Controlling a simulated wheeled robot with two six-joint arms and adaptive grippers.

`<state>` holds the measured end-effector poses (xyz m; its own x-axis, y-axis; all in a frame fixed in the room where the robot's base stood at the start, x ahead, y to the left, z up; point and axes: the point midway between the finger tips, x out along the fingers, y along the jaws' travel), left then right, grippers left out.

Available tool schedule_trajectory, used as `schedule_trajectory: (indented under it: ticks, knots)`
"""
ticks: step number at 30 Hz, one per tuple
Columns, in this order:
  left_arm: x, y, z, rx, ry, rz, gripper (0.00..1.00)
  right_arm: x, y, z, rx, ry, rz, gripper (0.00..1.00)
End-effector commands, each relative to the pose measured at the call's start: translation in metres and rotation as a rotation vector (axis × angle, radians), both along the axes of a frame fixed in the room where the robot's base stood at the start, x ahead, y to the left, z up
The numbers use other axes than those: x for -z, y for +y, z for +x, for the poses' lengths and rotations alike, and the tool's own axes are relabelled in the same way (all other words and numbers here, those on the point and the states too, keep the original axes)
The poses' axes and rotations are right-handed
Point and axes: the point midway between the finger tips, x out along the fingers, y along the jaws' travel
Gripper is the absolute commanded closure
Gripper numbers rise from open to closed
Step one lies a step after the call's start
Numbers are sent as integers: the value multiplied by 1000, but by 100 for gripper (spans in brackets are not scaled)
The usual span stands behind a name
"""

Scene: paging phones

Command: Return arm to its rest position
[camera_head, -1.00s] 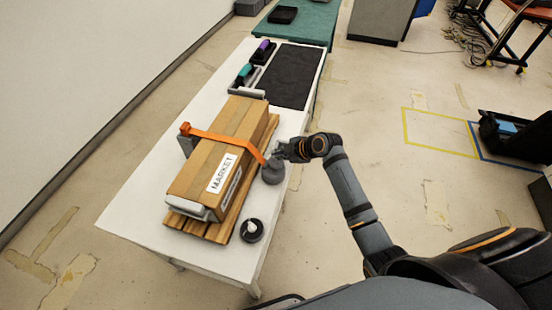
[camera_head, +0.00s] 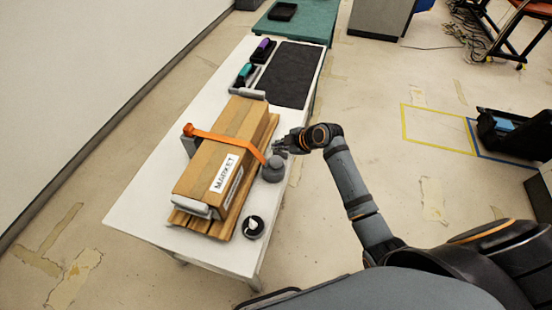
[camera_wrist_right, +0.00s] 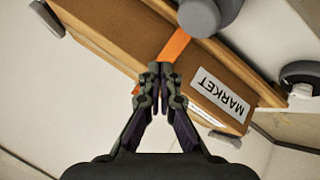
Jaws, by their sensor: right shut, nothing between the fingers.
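My right gripper (camera_head: 281,146) is shut and empty at the right edge of the white table, just above and beside a grey knob-shaped object (camera_head: 273,170). In the right wrist view my right gripper (camera_wrist_right: 161,72) has its fingers together, in front of the orange strap (camera_wrist_right: 176,44). The long brown box (camera_head: 222,150) with a "MARKET" label (camera_head: 225,173) lies on a wooden pallet (camera_head: 200,224), and the orange strap (camera_head: 226,140) crosses over it. The grey knob (camera_wrist_right: 205,14) also shows at the top of the wrist view. My left gripper is not in view.
The white table (camera_head: 150,203) carries a round black item with a white top (camera_head: 253,227) near its front. A black mat (camera_head: 290,75) and coloured handheld devices (camera_head: 263,50) lie at its far end. A green table (camera_head: 305,22) stands beyond.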

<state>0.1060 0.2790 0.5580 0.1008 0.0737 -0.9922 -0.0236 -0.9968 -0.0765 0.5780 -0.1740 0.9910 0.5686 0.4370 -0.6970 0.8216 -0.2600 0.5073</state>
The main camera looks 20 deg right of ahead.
Motion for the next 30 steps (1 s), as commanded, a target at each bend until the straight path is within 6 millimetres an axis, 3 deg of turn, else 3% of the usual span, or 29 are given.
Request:
schedule_trajectory:
  ticks: [20, 23, 27, 30]
  knots:
    - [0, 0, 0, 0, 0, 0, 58, 4, 0, -7, 18, 20, 4, 100]
    - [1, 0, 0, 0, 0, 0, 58, 17, -2, -39, 119, 120, 21, 100]
    - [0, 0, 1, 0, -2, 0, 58, 32, -14, -107, 389, 308, 51, 100]
    - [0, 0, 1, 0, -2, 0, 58, 33, -24, -145, 574, 396, 68, 100]
